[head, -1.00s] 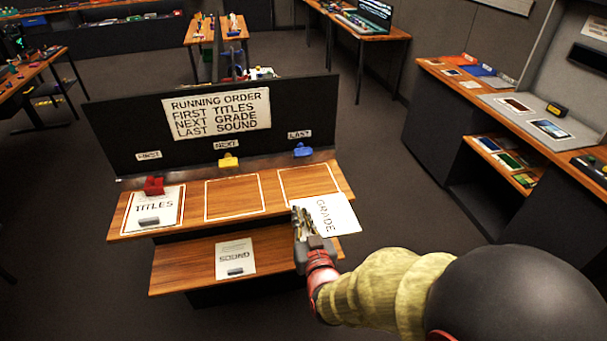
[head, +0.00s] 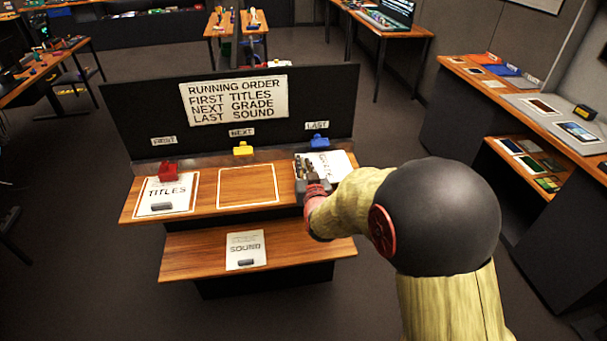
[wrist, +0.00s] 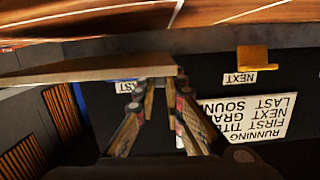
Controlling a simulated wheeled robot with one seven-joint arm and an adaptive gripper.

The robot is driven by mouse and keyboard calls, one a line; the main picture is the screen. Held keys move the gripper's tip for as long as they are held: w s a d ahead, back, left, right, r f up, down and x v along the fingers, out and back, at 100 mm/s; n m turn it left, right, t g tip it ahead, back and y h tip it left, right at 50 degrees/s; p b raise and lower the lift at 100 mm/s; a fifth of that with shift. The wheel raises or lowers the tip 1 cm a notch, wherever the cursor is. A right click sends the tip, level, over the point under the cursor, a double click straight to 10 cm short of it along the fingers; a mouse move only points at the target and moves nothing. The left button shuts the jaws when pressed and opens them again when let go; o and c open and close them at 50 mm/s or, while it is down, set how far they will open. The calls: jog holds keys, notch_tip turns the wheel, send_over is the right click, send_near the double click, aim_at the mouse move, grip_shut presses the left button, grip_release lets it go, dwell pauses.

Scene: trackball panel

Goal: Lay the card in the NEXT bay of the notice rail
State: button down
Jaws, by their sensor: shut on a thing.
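My gripper (head: 303,170) is shut on the white GRADE card (head: 336,162), whose lettering is mostly hidden by my gripper and arm in the head view. The card is over the LAST bay at the right end of the rail. In the wrist view the card (wrist: 90,70) shows nearly edge-on at the fingertips (wrist: 155,82), with a gap between it and the wooden rail. The NEXT bay (head: 247,185) is an empty white outline left of my gripper. A yellow clip (head: 243,148) stands behind it, below the NEXT label (head: 241,132).
The TITLES card (head: 167,193) lies in the FIRST bay, with a red clip (head: 168,172) behind. A blue clip (head: 320,143) stands behind the LAST bay. The SOUND card (head: 246,250) lies on the lower shelf (head: 190,256). A black back panel (head: 140,115) bears the running-order sign (head: 235,100).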

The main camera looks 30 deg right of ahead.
jog(key=shift+w+d, duration=0.15)
jog(key=shift+w, duration=0.25)
jog(key=shift+f+b, duration=0.7)
jog(key=shift+f, duration=1)
jog(key=shift+f, duration=0.1)
jog(key=c, duration=2)
grip_release()
jog(key=shift+o, duration=0.6)
